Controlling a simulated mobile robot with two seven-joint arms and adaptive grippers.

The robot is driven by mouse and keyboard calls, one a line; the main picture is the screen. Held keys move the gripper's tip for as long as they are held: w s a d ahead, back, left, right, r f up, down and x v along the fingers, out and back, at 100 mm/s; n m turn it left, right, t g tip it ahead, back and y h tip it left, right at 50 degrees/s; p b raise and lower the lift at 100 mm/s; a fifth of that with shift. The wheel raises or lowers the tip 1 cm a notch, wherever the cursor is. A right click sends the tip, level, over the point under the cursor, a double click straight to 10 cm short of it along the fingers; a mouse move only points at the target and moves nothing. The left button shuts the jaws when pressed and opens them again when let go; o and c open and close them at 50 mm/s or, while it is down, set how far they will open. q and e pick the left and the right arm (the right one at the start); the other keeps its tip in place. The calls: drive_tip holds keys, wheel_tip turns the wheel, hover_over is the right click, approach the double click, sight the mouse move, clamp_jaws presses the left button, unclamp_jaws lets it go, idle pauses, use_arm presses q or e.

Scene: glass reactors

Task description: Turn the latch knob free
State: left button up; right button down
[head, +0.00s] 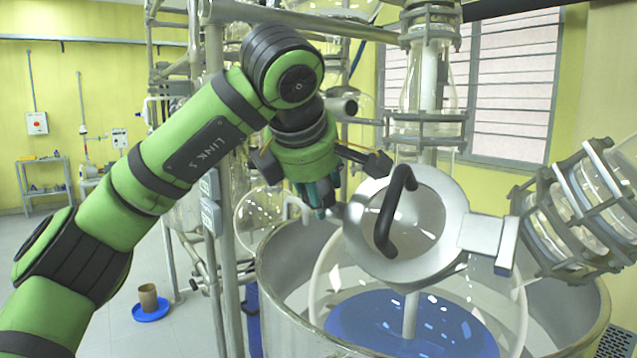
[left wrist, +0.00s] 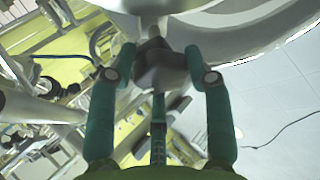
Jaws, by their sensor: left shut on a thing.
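The latch knob (left wrist: 160,68) is a dark grey block in the left wrist view, on a short metal stem from the pale metal part above it. In the head view my left gripper (head: 326,206) is at the left edge of the round metal lid (head: 365,250). The fingers hide most of the knob there. The lid has a black curved handle (head: 390,215) and looks closed over the opening. My right gripper is not in view.
The large glass vessel with blue liquid (head: 400,325) sits below the lid, inside a metal jacket (head: 285,285). A clamped glass neck (head: 575,215) stands to the right of the lid. A metal frame post (head: 216,170) stands behind my left arm. Open floor lies at left.

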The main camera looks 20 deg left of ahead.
use_arm(q)
drive_tip(key=n+g, duration=0.1)
drive_tip(key=n, duration=0.1)
drive_tip(key=n+h+p, duration=0.1)
drive_tip(key=n, duration=0.2)
drive_tip(key=shift+a+f+g, duration=0.1)
drive_tip(key=shift+f+g, duration=0.05)
drive_tip(key=shift+g, duration=0.25)
drive_tip(key=n+g+h, duration=0.1)
drive_tip(key=n, duration=0.3)
drive_tip(key=shift+f, duration=0.2)
drive_tip(key=shift+n, duration=0.4)
drive_tip(key=o, duration=1.1)
drive_tip(key=shift+r, duration=0.15)
drive_tip(key=shift+s+r, duration=0.1)
drive_tip(key=shift+r, duration=0.15)
drive_tip(key=v, duration=1.1)
drive_tip(key=shift+s+a, duration=0.2)
drive_tip(key=shift+s, duration=0.05)
